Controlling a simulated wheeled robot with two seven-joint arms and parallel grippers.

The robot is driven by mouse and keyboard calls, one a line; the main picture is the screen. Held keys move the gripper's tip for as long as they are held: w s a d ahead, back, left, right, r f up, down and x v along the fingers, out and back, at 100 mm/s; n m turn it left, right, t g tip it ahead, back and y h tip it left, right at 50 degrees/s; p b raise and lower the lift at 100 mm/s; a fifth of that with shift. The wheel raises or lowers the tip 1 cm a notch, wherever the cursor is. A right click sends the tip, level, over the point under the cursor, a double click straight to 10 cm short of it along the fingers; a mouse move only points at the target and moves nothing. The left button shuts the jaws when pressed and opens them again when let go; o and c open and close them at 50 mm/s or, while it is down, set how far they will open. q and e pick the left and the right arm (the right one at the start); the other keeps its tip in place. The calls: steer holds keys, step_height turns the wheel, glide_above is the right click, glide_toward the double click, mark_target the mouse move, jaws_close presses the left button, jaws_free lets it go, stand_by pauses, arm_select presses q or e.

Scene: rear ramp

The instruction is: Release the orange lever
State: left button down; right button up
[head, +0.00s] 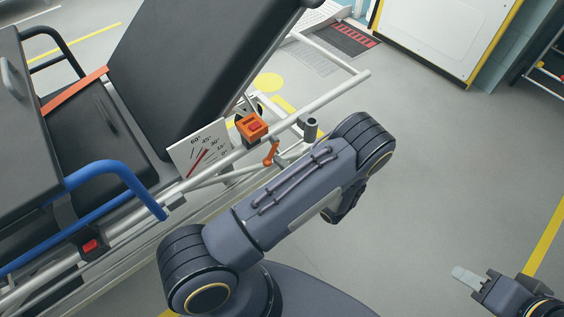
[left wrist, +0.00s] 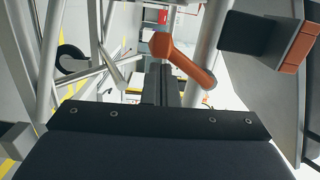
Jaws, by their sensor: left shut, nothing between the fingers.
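The orange lever (head: 271,153) hangs below the bed's side rail, under an orange box with a red button (head: 252,127). In the left wrist view the lever (left wrist: 182,60) is close, with its round end at upper left and its arm slanting down to the right. My left gripper (left wrist: 167,72) is shut and empty, its dark fingertips by the lever; whether they touch cannot be told. In the head view my left arm hides this gripper. My right gripper (head: 468,278) is at the lower right, far from the lever; its opening is unclear.
The bed's side rail (head: 330,93) runs beside my left arm. A white angle scale (head: 203,152) and a blue handle (head: 110,167) are left of the lever. A raised black backrest (head: 200,50) stands above.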

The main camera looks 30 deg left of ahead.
arm_select(q)
steer(key=shift+s+a+m, duration=0.1)
steer(key=shift+s+m, duration=0.2)
steer(key=shift+m, duration=0.3)
steer(key=s+r+m, duration=0.1)
steer(key=m, duration=0.3)
steer(key=s+a+r+m+p, duration=0.1)
steer(key=r+m, duration=0.1)
steer(key=m, duration=0.2)
steer(key=s+r+m+t, duration=0.1)
steer(key=s+m, duration=0.1)
steer(key=m, duration=0.2)
steer(key=shift+s+a+r+p, duration=0.1)
steer(key=shift+a+r+p, duration=0.1)
steer(key=shift+a+p, duration=0.2)
steer(key=shift+r+y, duration=0.25)
steer(key=shift+y, duration=0.05)
steer(key=shift+r, duration=0.15)
steer(key=b, duration=0.2)
glide_toward(267, 164)
steer(key=d, duration=0.1)
steer(key=s+d, duration=0.1)
steer(key=shift+s+d+r, duration=0.15)
steer(key=shift+d+r, duration=0.15)
steer(key=shift+r, duration=0.05)
